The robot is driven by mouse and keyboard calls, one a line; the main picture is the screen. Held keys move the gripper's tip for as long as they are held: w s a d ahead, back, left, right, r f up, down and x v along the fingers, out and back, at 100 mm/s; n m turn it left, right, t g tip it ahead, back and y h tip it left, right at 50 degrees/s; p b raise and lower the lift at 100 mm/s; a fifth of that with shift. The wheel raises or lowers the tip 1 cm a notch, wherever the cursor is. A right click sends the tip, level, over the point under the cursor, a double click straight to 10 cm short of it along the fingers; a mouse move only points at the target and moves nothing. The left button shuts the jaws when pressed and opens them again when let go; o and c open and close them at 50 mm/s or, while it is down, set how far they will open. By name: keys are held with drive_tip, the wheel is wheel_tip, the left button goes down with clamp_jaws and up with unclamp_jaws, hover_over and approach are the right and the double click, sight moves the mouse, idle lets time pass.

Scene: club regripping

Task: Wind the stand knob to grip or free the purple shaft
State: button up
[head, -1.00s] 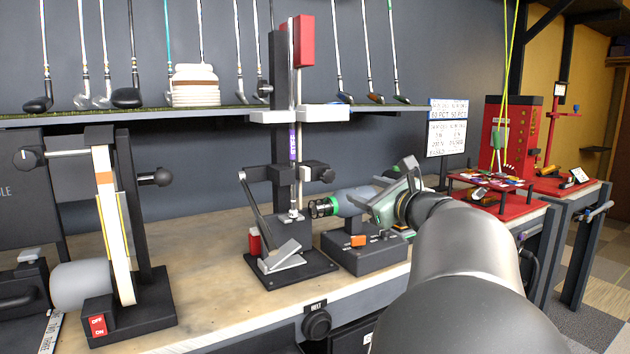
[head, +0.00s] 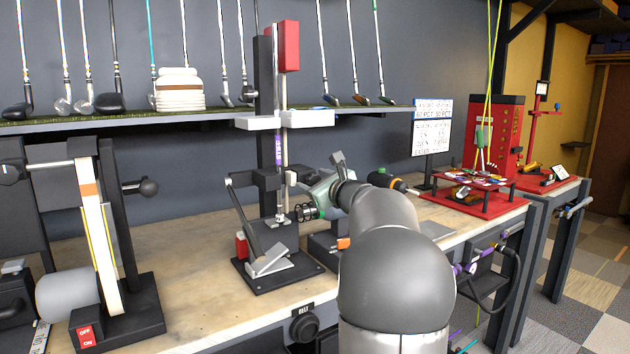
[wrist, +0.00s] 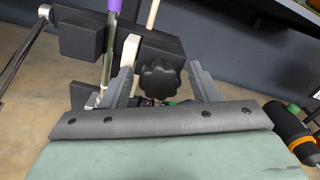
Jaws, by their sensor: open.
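The purple shaft (head: 278,150) stands upright in the black stand (head: 268,185), passing its white-faced clamp block. It also shows in the wrist view (wrist: 113,12), left of the knob. The black lobed stand knob (wrist: 160,82) is in the middle of the wrist view; in the head view my gripper hides it. My gripper (wrist: 161,70) is open, with one grey finger on each side of the knob and a visible gap on both sides. In the head view my green-grey gripper body (head: 325,188) is close to the right of the stand.
A tool with a black and orange end (head: 395,183) lies just behind my wrist; it shows at the wrist view's right edge (wrist: 292,130). A belt sander (head: 95,235) stands on the left. A shelf (head: 130,121) with clubs runs above.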

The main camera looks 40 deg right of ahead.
drive_tip(key=shift+c, duration=0.3)
drive_tip(key=c, duration=0.9)
